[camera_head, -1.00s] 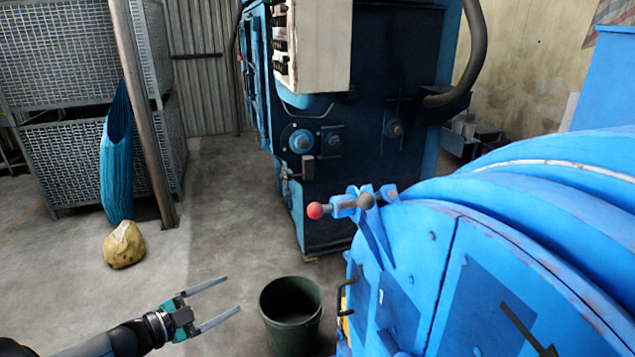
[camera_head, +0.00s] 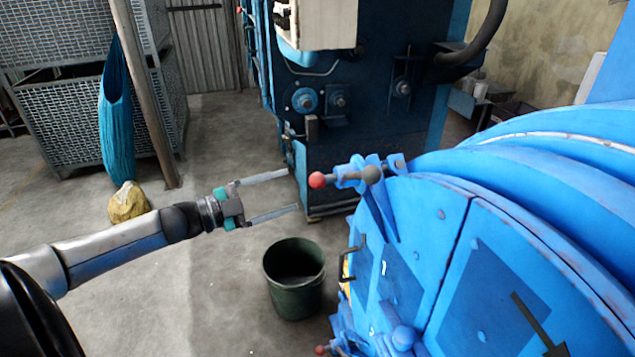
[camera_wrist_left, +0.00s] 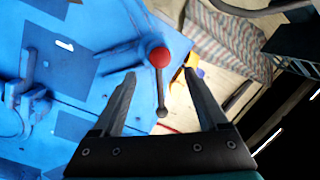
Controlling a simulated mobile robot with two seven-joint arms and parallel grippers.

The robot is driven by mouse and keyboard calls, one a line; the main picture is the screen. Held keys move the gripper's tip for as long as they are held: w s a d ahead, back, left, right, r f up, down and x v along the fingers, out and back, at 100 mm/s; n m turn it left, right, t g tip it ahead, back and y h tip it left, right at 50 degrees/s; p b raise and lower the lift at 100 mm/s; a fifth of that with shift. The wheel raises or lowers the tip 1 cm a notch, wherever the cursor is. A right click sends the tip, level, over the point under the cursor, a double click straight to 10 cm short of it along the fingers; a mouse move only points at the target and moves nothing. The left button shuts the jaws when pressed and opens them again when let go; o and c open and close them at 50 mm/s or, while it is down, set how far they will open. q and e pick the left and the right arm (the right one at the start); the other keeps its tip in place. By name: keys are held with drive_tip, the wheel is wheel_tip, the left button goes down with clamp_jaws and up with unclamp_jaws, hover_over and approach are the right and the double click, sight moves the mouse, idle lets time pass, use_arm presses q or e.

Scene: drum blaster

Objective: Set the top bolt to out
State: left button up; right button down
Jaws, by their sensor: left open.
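The top bolt (camera_head: 350,177) sits at the upper edge of the blue drum door. Its red knob (camera_head: 317,180) points left, with a dark ball on the bolt's right part. My left gripper (camera_head: 292,190) is open and empty, just left of the red knob, with its fingers pointing at it. In the left wrist view the red knob (camera_wrist_left: 160,57) shows between and slightly beyond the open fingertips (camera_wrist_left: 160,74), apart from both as far as I can tell. My right gripper is not in view.
The blue drum machine (camera_head: 440,215) fills the right side. A second red knob (camera_head: 320,350) shows low on the door. A dark green bucket (camera_head: 294,280) stands on the floor below the gripper. A dark blue machine (camera_head: 370,120) stands behind. A yellow rock-like lump (camera_head: 127,203) lies left.

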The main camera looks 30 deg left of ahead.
sight(310, 183)
use_arm(q)
drive_tip(key=shift+x, duration=4.3)
clamp_jaws()
